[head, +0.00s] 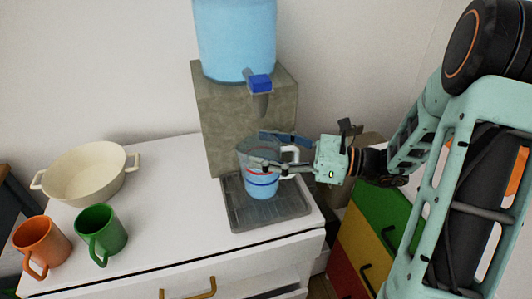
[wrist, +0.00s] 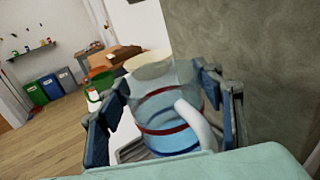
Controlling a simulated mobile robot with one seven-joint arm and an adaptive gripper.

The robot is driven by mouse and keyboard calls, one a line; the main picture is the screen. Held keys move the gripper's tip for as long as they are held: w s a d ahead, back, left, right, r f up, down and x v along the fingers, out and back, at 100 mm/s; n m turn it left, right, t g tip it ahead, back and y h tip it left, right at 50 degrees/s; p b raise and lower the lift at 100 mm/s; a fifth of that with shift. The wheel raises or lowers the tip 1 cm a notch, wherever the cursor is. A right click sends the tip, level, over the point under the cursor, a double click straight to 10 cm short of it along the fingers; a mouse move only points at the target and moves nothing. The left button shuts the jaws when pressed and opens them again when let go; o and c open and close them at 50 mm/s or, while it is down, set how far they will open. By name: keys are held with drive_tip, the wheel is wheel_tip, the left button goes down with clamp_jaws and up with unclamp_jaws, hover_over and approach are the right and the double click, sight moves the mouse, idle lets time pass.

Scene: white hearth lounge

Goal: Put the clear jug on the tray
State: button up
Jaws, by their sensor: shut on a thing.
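The clear jug (head: 262,184) has a white handle, blue and red bands and a bluish tint. It is upright over the dark grey tray (head: 290,208) in front of the water dispenser. I cannot tell whether its base touches the tray. My gripper (head: 266,151) reaches in from the right and is shut on the jug, a finger on either side. In the wrist view the jug (wrist: 165,115) stands between the two fingers, its white handle towards my wrist. The tray's far part is hidden behind the jug.
The water dispenser (head: 245,110) with a blue tap (head: 260,83) stands right behind the jug. A cream pot (head: 85,175), an orange mug (head: 42,242) and a green mug (head: 101,234) are on the left of the white cabinet top (head: 165,215). Coloured drawers (head: 372,240) stand at right.

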drive_tip(key=shift+f, duration=0.25)
drive_tip(key=o, duration=1.9)
drive_tip(key=shift+r, duration=0.15)
drive_tip(key=p+v, duration=0.1)
drive_tip(key=v, duration=1.1)
drive_tip(key=shift+s+p, duration=0.1)
drive_tip(key=shift+p, duration=0.2)
